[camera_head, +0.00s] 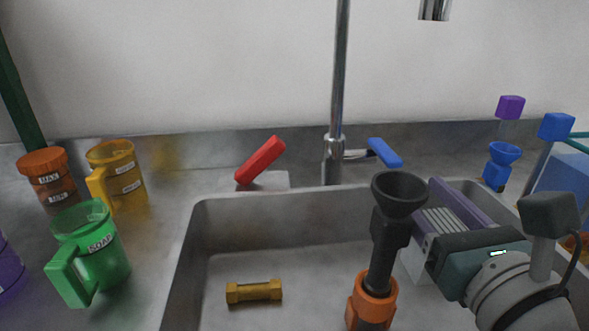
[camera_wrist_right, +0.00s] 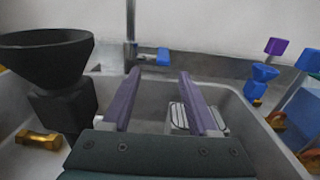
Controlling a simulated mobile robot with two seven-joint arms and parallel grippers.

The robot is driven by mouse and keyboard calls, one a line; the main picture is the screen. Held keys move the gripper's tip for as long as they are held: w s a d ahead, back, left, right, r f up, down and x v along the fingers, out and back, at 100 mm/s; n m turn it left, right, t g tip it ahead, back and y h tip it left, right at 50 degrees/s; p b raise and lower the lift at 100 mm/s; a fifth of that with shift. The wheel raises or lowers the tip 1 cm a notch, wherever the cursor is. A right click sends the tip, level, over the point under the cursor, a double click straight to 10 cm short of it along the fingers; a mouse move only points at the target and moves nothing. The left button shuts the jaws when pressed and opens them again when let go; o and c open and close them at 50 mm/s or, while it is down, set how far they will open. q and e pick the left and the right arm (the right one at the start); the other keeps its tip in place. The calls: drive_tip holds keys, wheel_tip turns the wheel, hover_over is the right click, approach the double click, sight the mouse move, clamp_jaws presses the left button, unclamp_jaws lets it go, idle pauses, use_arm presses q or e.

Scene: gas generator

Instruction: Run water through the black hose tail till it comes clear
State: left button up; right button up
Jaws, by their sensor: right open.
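The black hose tail, as I take the black part with a flared, funnel-like mouth (camera_head: 386,235), stands upright in an orange collar (camera_head: 371,300) over the sink. It looms at the left of the right wrist view (camera_wrist_right: 55,75). My right gripper (camera_head: 428,200) has purple fingers and is just right of the black part. In the wrist view it (camera_wrist_right: 160,85) is open, with no hold on the black part. The tap (camera_head: 341,90) stands behind the sink with a blue lever (camera_head: 385,152); its spout end (camera_head: 435,9) shows at the top. No water is visible. My left gripper is out of view.
A white slotted block (camera_head: 440,221) shows by my fingers. A yellow bar (camera_head: 254,291) lies in the sink (camera_head: 225,210). A red lever (camera_head: 260,160) is behind. Green (camera_head: 90,250), yellow (camera_head: 120,178) and brown (camera_head: 48,180) containers stand left; a blue funnel-topped piece (camera_head: 500,165) stands right.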

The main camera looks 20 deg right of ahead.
sight(397, 163)
drive_tip(key=x, duration=1)
drive_tip(key=shift+s+d, duration=0.1)
drive_tip(key=shift+d, duration=0.25)
drive_tip(key=shift+c, duration=0.2)
clamp_jaws()
idle(0.8)
